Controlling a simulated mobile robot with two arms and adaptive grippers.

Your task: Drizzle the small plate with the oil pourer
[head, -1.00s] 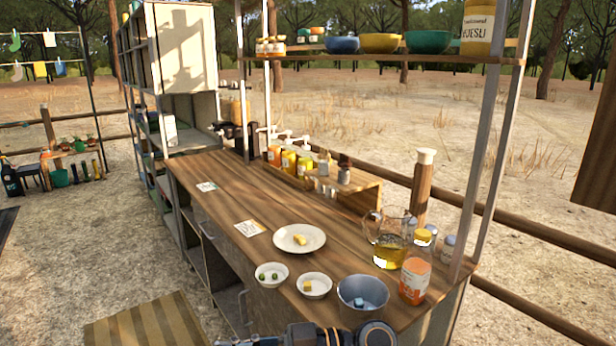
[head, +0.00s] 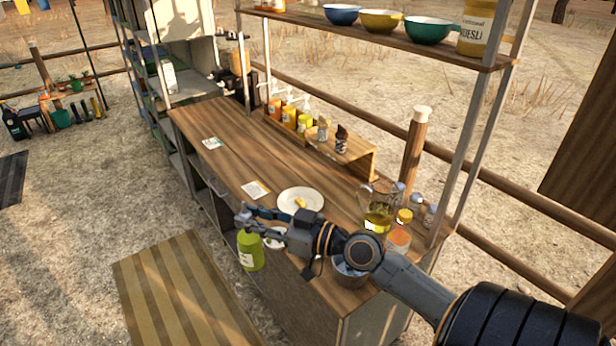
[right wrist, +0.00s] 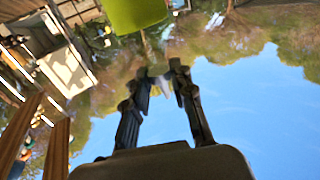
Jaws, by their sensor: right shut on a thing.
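The small plate (head: 289,208) is white and round and lies on the wooden counter with a yellow piece on it. My right gripper (head: 248,217) is to the left of and nearer than the plate, shut at the neck of a green bottle with a pale label, which I take as the oil pourer (head: 250,252). The bottle hangs roughly upright beside the counter's front edge in the head view. Its top is partly hidden by the fingers. In the right wrist view the green body (right wrist: 135,14) shows at the top edge, beyond the fingertips (right wrist: 160,78). My left gripper is out of view.
A glass jug of yellow liquid (head: 377,221) and an orange-labelled jar (head: 398,238) stand right of the plate. A white bowl (head: 274,241) and a metal bucket (head: 349,272) are partly behind my arm. A shelf (head: 400,42) spans above. The counter's far left is mostly clear.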

